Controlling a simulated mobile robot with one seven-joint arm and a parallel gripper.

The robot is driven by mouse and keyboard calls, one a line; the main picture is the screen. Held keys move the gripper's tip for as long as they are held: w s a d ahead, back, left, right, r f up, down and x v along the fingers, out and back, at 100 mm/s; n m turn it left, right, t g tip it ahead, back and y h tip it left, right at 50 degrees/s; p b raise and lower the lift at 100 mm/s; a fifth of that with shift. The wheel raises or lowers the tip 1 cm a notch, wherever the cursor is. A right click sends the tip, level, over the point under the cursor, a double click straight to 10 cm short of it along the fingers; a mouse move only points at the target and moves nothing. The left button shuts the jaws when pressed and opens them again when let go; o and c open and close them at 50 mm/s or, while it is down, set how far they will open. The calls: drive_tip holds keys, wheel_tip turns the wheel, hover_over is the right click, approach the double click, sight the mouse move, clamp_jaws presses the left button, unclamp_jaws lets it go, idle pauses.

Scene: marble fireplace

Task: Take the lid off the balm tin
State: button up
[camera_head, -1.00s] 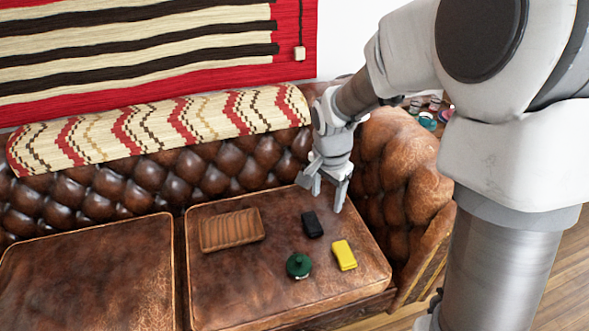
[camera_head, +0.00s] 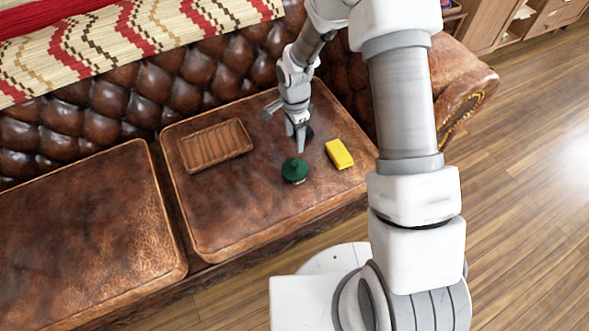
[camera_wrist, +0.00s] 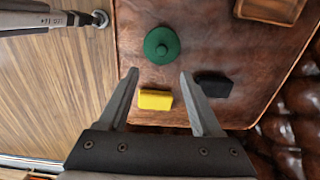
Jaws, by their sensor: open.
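The balm tin is the small round dark green thing (camera_head: 294,170) on the right seat cushion of the brown leather sofa. In the wrist view its round green lid (camera_wrist: 162,45) shows from above with a knob in the middle, and the lid hides the tin's body. My gripper (camera_head: 298,150) is above the cushion, just behind the tin in the head view. In the wrist view my gripper (camera_wrist: 158,75) is open and empty, its fingertips apart from the lid and short of it.
A yellow block (camera_head: 339,154) lies right of the tin. A black block (camera_wrist: 214,84) is partly hidden behind my gripper in the head view. A ribbed wooden tray (camera_head: 215,146) lies to the left.

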drive_tip(key=b, duration=0.2)
hover_over(295, 164)
wheel_tip(295, 164, down, 8)
drive_tip(key=shift+s+r, duration=0.1)
drive_tip(key=f+b, duration=0.2)
drive_tip(key=f, duration=0.3)
drive_tip(key=shift+w+f, duration=0.1)
drive_tip(key=shift+w, duration=0.1)
clamp_jaws()
